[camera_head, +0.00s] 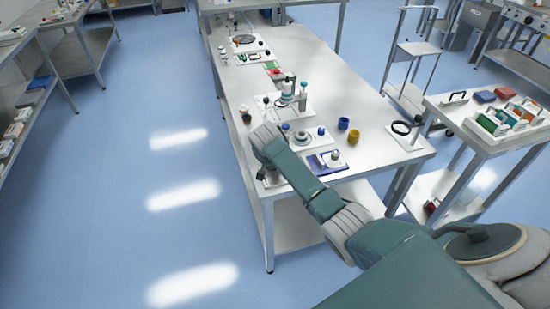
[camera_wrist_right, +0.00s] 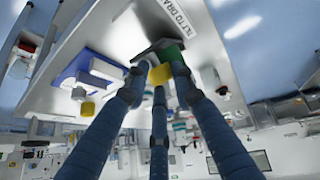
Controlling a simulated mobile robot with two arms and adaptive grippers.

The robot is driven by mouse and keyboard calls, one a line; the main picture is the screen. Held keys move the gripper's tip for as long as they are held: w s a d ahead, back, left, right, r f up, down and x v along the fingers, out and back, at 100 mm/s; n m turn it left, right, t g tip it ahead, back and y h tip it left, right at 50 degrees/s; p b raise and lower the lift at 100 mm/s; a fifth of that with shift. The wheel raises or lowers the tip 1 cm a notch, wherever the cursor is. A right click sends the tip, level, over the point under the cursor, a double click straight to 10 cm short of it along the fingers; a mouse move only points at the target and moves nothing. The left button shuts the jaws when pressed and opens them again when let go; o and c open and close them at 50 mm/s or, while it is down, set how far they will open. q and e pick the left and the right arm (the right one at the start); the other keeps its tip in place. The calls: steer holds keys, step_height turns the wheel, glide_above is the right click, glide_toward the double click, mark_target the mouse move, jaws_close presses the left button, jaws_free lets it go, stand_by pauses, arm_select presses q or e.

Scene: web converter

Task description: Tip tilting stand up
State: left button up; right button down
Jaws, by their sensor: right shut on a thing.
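My right arm crosses the head view to the near left edge of the long steel bench. My right gripper (camera_head: 270,178) is there, mostly hidden under my arm link. In the right wrist view, the blue-grey fingers of my right gripper (camera_wrist_right: 158,78) close around a dark and green part (camera_wrist_right: 170,50) on the bench, which seems to belong to the tilting stand. A yellow piece (camera_wrist_right: 160,73) shows between the fingers. The stand's tilt is unclear. My left gripper is not in view.
A blue tray (camera_head: 314,164) lies close to the right of my arm. A yellow cup (camera_head: 353,137), a blue cup (camera_head: 343,123) and a ring-topped stand (camera_head: 402,128) are farther right on the bench (camera_head: 385,155). A side table (camera_head: 455,115) stands at right. Floor at left is clear.

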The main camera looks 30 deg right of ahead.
steer(key=shift+w+r, duration=0.25)
steer(key=shift+r, duration=0.05)
steer(key=c, duration=1.7)
jaws_free()
steer(key=shift+o, duration=1.2)
steer(key=shift+f, duration=0.15)
steer(key=v, duration=1.2)
steer(key=shift+f, duration=0.1)
